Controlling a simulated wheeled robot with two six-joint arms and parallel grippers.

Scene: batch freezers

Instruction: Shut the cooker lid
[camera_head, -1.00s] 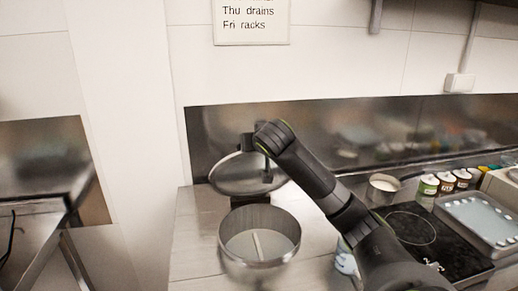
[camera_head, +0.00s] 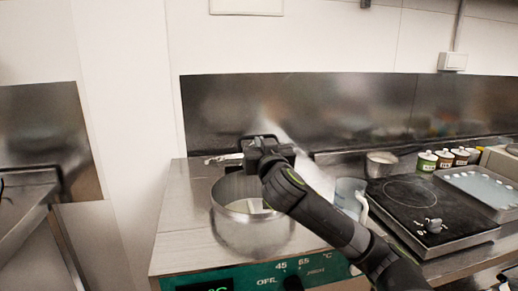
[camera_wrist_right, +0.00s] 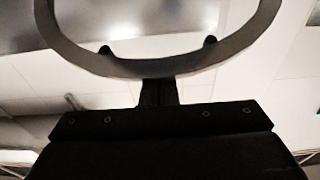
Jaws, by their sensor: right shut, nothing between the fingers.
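The cooker (camera_head: 250,225) is a round steel pot on a base with a green control panel (camera_head: 320,273). Its mouth is uncovered, and a pale strip shows inside. The lid (camera_head: 223,158) seems to be the thin, nearly edge-on metal shape behind the pot, partly hidden by my right gripper (camera_head: 262,148). That gripper is shut and empty, above the pot's back rim. I cannot tell whether it touches the lid. In the right wrist view a dark curved band (camera_wrist_right: 160,68) crosses the top; what it belongs to is unclear. My left gripper is not in view.
A pale jug (camera_head: 350,192) stands right of the pot, partly behind my arm. The counter left of the pot is clear.

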